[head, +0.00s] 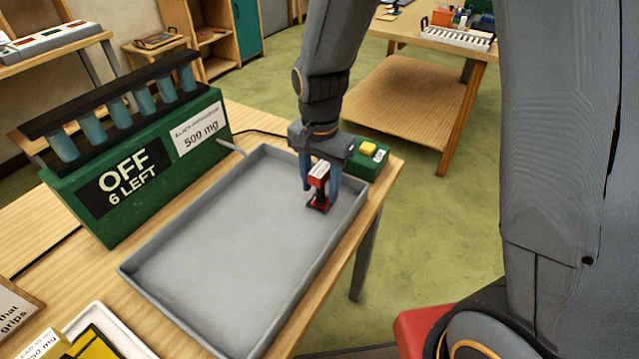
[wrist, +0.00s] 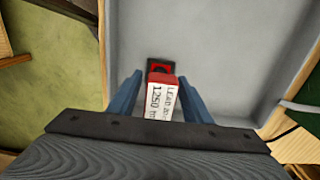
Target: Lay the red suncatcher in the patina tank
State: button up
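The red suncatcher (head: 318,186) is a small red piece with a black-edged base and a white label on top. It is over the right end of the grey, shallow patina tank (head: 215,255), its base apparently on the tank floor.
A green dispenser (head: 140,165) reading "OFF 6 LEFT" stands behind the tank. A small green box with a yellow button (head: 368,150) is at the tank's far right corner. A white tray (head: 120,335) lies at the front left. The rest of the tank floor is bare.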

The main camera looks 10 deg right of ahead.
jog(key=shift+r, duration=0.1)
notch_tip(320, 180, up, 12)
jog(key=b, duration=0.2)
jog(key=shift+r+b, duration=0.1)
jog(key=shift+b, duration=0.25)
jog(key=shift+a, duration=0.1)
